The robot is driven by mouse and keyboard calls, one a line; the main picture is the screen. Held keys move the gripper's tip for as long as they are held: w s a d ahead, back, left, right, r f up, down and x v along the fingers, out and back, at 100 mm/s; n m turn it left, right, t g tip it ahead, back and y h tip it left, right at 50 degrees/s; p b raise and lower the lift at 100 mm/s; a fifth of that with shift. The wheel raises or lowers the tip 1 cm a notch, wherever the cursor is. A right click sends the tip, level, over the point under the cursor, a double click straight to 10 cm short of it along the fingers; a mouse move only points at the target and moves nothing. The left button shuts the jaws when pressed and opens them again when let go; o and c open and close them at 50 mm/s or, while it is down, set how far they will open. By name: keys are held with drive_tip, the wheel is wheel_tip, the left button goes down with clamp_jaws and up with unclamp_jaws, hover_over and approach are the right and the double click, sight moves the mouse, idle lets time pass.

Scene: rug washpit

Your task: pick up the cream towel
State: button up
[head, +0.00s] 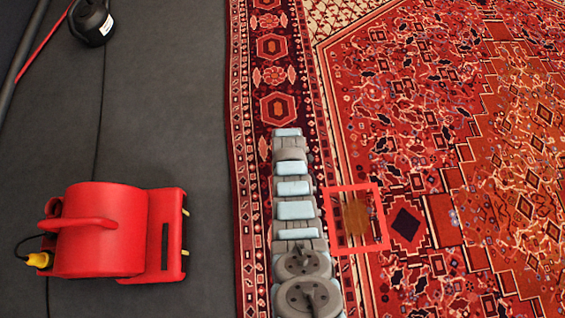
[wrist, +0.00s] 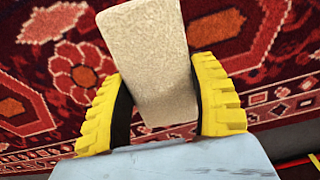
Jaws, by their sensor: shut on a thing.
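The cream towel (wrist: 150,55) shows in the wrist view as a pale, block-shaped bundle with a flat, speckled face. My gripper (wrist: 158,92) has ridged yellow fingers, one on each side of the towel's lower part. It is shut on the towel, which reaches out past the fingertips toward the top of the picture. The patterned red rug shows behind it; how far the towel is above the rug I cannot tell. In the head view my arm runs up the rug's left border, and I cannot make out the gripper or the towel there.
The red rug (head: 430,100) fills the right side. A square red frame (head: 331,222) lies around a brown stain (head: 355,216) beside my arm. A red blower (head: 100,235) stands on the dark floor (head: 165,90) at left. A black round object (head: 92,24) is at the upper left.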

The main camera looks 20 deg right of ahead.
drive_tip(key=s+r, duration=0.1)
drive_tip(key=s+d+r+p, duration=0.1)
drive_tip(key=r, duration=0.1)
drive_tip(key=s+r+p, duration=0.1)
drive_tip(key=shift+s+d+r, duration=0.2)
drive_tip(key=shift+d, duration=0.2)
drive_tip(key=s+d+r+p, duration=0.3)
drive_tip(key=s, duration=0.4)
drive_tip(key=shift+s+d+r, duration=0.2)
drive_tip(key=shift+s+d, duration=0.05)
drive_tip(key=shift+d, duration=0.1)
